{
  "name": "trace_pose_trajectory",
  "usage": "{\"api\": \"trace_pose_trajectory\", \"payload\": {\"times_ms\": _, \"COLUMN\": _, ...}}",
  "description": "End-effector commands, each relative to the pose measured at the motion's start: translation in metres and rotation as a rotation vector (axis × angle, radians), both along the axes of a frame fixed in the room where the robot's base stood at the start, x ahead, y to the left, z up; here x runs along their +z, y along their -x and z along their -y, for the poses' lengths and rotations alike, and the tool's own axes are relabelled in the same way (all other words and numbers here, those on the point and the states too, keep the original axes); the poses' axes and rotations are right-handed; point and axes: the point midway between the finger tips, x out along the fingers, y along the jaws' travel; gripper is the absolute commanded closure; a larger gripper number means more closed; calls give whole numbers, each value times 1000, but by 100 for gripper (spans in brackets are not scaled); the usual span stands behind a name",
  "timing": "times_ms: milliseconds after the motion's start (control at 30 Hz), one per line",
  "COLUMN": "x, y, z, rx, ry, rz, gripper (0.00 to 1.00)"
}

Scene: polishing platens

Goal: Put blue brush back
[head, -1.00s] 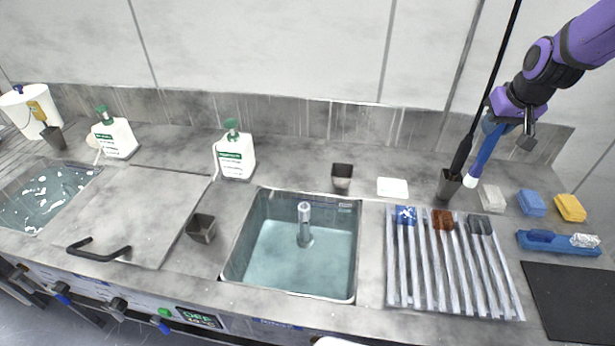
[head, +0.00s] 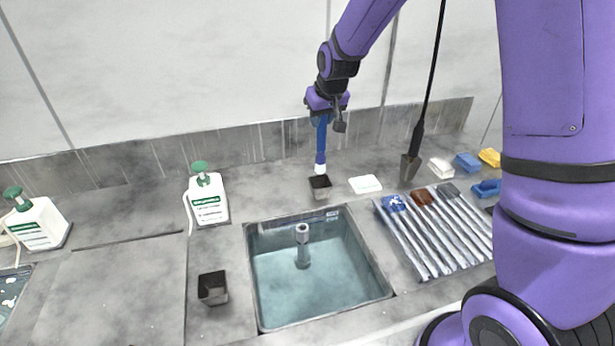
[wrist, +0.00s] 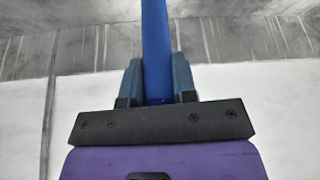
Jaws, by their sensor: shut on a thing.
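My gripper (head: 322,118) is shut on the blue brush (head: 321,148), which hangs upright with its white head down. In the wrist view the blue handle (wrist: 155,45) sits between my two fingers. The white head is just above, or at the mouth of, a small dark cup (head: 320,187) behind the sink; I cannot tell whether it touches. Another dark cup (head: 213,288) stands left of the sink.
The sink (head: 310,270) with a tap holds water. A ribbed rack (head: 435,235) and a hanging black tool (head: 412,160) are farther right. A white pump bottle (head: 207,199) stands to the left.

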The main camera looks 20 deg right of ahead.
Motion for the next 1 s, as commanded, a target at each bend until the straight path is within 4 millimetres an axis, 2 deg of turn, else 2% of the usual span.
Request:
{"api": "trace_pose_trajectory", "payload": {"times_ms": 33, "x": -11, "y": 1, "z": 0, "rx": -1, "ry": 1, "rz": -6, "gripper": 98}}
{"api": "trace_pose_trajectory", "payload": {"times_ms": 200, "x": -39, "y": 1, "z": 0, "rx": -1, "ry": 0, "rz": -4, "gripper": 98}}
{"api": "trace_pose_trajectory", "payload": {"times_ms": 467, "x": -58, "y": 1, "z": 0, "rx": -1, "ry": 0, "rz": -3, "gripper": 98}}
{"api": "trace_pose_trajectory", "payload": {"times_ms": 700, "x": -87, "y": 1, "z": 0, "rx": 0, "ry": 0, "rz": -4, "gripper": 98}}
{"api": "trace_pose_trajectory", "payload": {"times_ms": 1000, "x": -89, "y": 1, "z": 0, "rx": 0, "ry": 0, "rz": -2, "gripper": 98}}
